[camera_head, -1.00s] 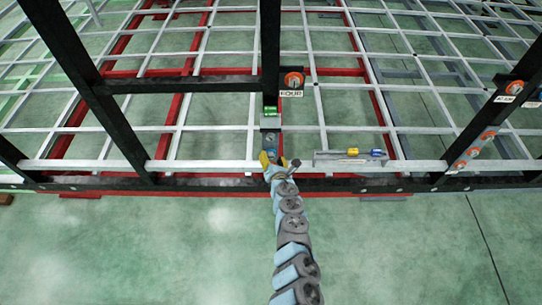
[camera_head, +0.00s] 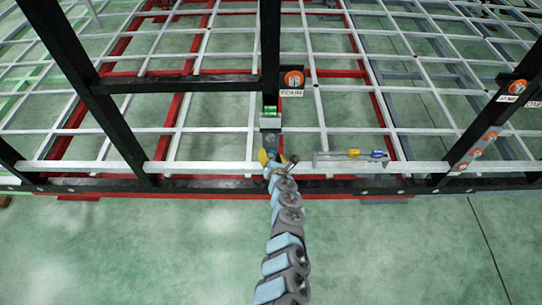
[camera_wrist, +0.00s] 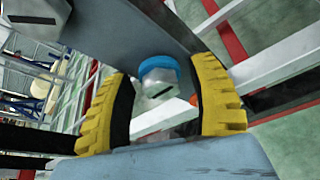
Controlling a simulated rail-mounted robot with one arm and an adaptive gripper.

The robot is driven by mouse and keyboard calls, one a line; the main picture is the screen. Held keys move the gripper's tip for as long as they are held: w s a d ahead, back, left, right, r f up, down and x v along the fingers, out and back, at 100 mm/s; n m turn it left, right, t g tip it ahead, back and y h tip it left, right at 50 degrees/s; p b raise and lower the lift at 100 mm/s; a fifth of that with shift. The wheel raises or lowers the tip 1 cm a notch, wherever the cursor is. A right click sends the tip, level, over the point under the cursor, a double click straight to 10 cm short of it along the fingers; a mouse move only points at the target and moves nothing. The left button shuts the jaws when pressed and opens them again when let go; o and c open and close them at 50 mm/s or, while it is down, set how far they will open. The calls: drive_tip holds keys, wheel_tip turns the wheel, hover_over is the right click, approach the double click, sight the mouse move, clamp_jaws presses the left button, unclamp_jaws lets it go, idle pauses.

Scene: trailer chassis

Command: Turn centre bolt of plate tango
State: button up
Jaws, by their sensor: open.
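My gripper (camera_head: 270,157) has two yellow ribbed fingers and is open at the lower end of a black upright post. In the wrist view a silver bolt-like piece with a blue collar (camera_wrist: 158,76) shows between the open fingers, with gaps on both sides; I see no contact. It stands by a grey plate-like surface (camera_wrist: 115,30). In the head view a small grey plate (camera_head: 270,124) sits on the post under a green label, just above my gripper. I cannot read a tango label, so I cannot tell whether this is plate tango.
An orange round knob with a white label (camera_head: 292,80) sits on the post above. A grey shelf (camera_head: 330,160) holds small yellow and blue pieces right of my gripper. More orange knobs are on the right post (camera_head: 468,155). The front floor (camera_head: 130,250) is clear.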

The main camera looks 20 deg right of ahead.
clamp_jaws()
drive_tip(key=shift+f, duration=0.1)
